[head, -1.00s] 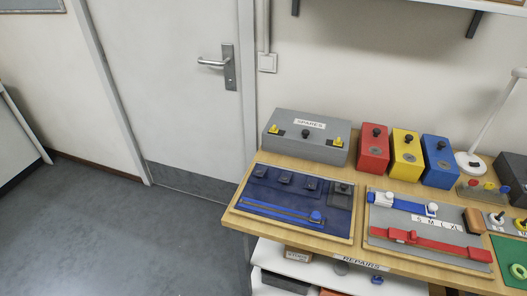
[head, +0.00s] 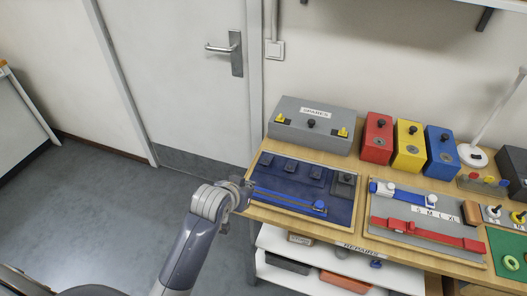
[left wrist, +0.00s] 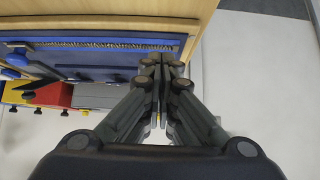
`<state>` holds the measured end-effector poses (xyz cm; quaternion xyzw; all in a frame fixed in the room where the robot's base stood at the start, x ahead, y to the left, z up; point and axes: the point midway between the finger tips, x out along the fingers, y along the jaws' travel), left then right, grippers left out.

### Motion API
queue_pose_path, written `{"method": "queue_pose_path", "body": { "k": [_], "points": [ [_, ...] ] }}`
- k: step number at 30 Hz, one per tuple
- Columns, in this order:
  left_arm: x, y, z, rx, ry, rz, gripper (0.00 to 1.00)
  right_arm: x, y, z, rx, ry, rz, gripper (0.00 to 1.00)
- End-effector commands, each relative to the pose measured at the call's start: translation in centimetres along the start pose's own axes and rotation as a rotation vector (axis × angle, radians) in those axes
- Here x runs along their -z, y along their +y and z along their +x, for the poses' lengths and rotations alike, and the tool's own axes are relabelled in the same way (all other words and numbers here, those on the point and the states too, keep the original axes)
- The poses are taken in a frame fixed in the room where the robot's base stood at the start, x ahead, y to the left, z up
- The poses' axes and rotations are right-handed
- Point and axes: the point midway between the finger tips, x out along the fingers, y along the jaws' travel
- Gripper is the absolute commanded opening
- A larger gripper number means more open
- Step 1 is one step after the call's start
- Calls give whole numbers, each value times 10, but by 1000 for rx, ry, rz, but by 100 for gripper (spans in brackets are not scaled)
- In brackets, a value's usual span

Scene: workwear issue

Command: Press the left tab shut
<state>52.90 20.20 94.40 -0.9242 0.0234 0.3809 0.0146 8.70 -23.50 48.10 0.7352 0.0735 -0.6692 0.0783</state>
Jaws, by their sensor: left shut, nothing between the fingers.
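The navy panel (head: 335,214) lies at the left end of the wooden bench. A row of dark tabs with knobs runs along its back; the leftmost tab (head: 266,159) is near the back left corner. I cannot tell whether it is open or shut. A blue strip with a blue end piece (head: 319,207) crosses the panel's front. My left gripper (head: 247,187) is shut and empty, at the panel's left edge, in front of the leftmost tab. Its closed fingers (left wrist: 162,65) show in the left wrist view, beside the panel (left wrist: 110,56). My right gripper is not in view.
Behind the panel stands a grey SPARES box (head: 310,139) with two yellow catches. Red (head: 376,150), yellow and blue boxes stand to its right. A grey board (head: 380,238) with blue and red straps lies right of the panel. Floor (head: 110,215) is open on the left.

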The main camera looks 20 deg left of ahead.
Motion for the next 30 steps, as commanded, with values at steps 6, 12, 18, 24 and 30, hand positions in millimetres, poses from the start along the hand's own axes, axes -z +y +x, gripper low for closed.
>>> {"method": "queue_pose_path", "body": {
  "k": [6, 12, 18, 24, 30],
  "points": [
    [100, -4, -12, 1, 177, -39, 0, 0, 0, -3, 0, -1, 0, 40],
    [122, -5, -11, 0, 214, -48, 0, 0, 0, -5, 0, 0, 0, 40],
    [128, -5, 12, 0, 212, -48, 0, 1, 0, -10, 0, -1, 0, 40],
    [135, -5, 44, 0, 212, -47, 0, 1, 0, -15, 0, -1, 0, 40],
    [141, -6, 73, 1, 212, -47, 0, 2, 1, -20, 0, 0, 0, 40]
  ]
}}
